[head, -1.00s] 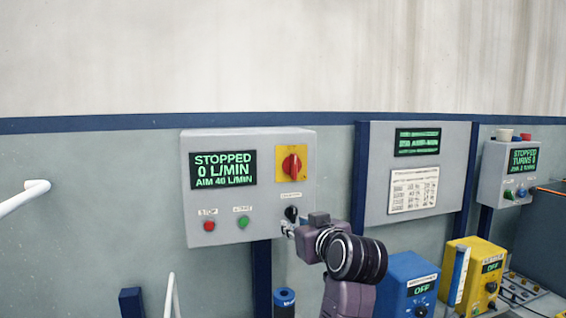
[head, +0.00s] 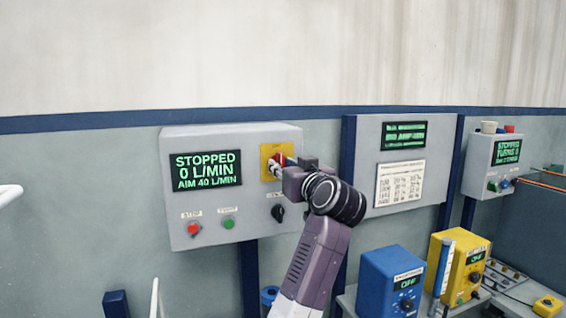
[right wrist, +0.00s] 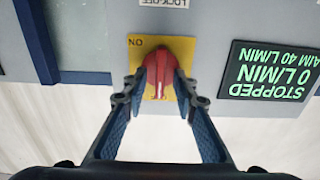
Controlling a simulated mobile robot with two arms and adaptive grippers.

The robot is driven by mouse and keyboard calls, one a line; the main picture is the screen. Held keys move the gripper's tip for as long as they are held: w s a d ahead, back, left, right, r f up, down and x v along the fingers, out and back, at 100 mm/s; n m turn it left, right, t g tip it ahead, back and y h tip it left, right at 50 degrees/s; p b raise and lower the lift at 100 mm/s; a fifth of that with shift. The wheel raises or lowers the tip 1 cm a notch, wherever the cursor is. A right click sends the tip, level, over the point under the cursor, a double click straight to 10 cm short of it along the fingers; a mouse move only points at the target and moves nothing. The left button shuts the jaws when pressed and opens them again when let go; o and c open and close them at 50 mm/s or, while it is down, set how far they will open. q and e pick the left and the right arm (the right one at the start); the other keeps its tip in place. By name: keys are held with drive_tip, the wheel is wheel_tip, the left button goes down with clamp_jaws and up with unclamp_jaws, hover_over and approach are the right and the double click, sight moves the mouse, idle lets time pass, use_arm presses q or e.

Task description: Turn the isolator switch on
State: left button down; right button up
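The isolator switch is a red knob (head: 279,158) on a yellow plate (head: 265,152), at the upper right of a grey control box (head: 225,135). My right gripper (head: 270,174) is at the knob and hides part of it. In the right wrist view, which is upside down, the red knob (right wrist: 158,78) lies between my two fingertips (right wrist: 158,84), with the fingers spread to either side. Whether they touch it is unclear. "ON" shows on the plate (right wrist: 137,45). The box display (head: 205,171) reads STOPPED, 0 L/MIN, AIM 40 L/MIN. My left gripper is out of view.
Below the switch are a black knob (head: 278,212), a red button (head: 193,229) and a green button (head: 229,222). A second panel (head: 402,150) stands to the right. Blue (head: 392,280) and yellow (head: 460,265) units stand lower right.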

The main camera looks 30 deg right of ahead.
clamp_jaws()
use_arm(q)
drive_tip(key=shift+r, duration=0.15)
use_arm(e)
drive_tip(key=shift+m, duration=0.3)
drive_tip(key=m+p, duration=0.1)
drive_tip(key=m, duration=0.1)
drive_tip(key=shift+m, duration=0.4)
use_arm(q)
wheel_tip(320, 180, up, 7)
drive_tip(key=p, duration=0.6)
use_arm(e)
drive_tip(key=shift+d+f+m, duration=0.1)
drive_tip(key=shift+m, duration=2.3)
drive_tip(key=shift+d+f+m, duration=0.1)
drive_tip(key=shift+f+m, duration=0.05)
drive_tip(key=shift+m, duration=2.25)
drive_tip(key=shift+d+f+m, duration=0.1)
drive_tip(key=shift+m, duration=2.3)
